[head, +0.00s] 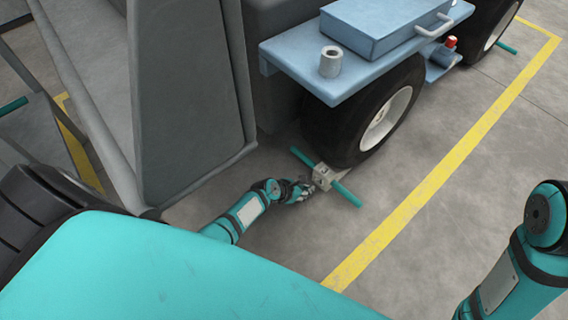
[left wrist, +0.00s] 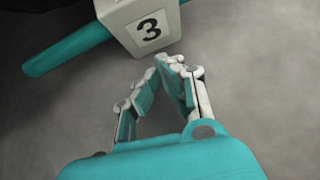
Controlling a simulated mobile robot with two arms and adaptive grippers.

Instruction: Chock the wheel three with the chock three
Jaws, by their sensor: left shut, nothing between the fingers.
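Chock three is a pale block (head: 323,177) with a teal bar through it, on the floor against the front tyre (head: 345,120) of the vehicle. In the left wrist view the block (left wrist: 148,27) bears a black "3" and the teal bar (left wrist: 68,46) sticks out to its left. My left gripper (head: 306,188) is low, just left of the block in the head view. In the left wrist view its fingers (left wrist: 170,66) are shut and empty, close below the numbered face. I cannot tell whether they touch it. My right gripper is out of view.
A blue shelf (head: 310,75) with a blue case (head: 385,25) and a metal cup (head: 331,62) overhangs the wheel. A grey panel (head: 190,100) stands to the left. A yellow floor line (head: 430,175) runs along the right, with open floor beyond.

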